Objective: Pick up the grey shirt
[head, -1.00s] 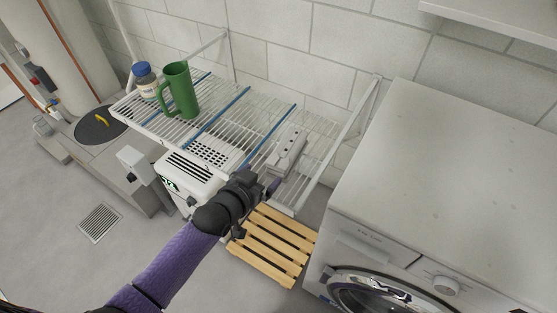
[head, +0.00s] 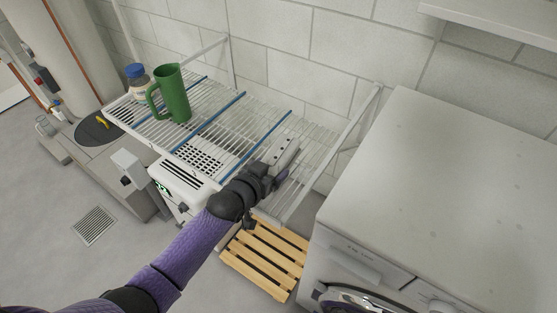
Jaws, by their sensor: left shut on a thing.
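I see no thing that is clearly a grey shirt. My left gripper (head: 277,180) is at the front right end of a white wire rack (head: 226,103), with its dark wrist in front of the rack edge. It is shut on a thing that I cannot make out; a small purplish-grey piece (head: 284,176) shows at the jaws. A pale grey block with dark dots (head: 284,150) lies on the rack just beyond the gripper; I cannot tell whether they touch. My right gripper is not in view.
A green mug (head: 174,95) and a blue-capped jar (head: 137,78) stand at the rack's left end. A white machine (head: 455,190) is close on the right. A wooden slatted stand (head: 262,262) is below, and a white appliance (head: 184,184) is under the rack.

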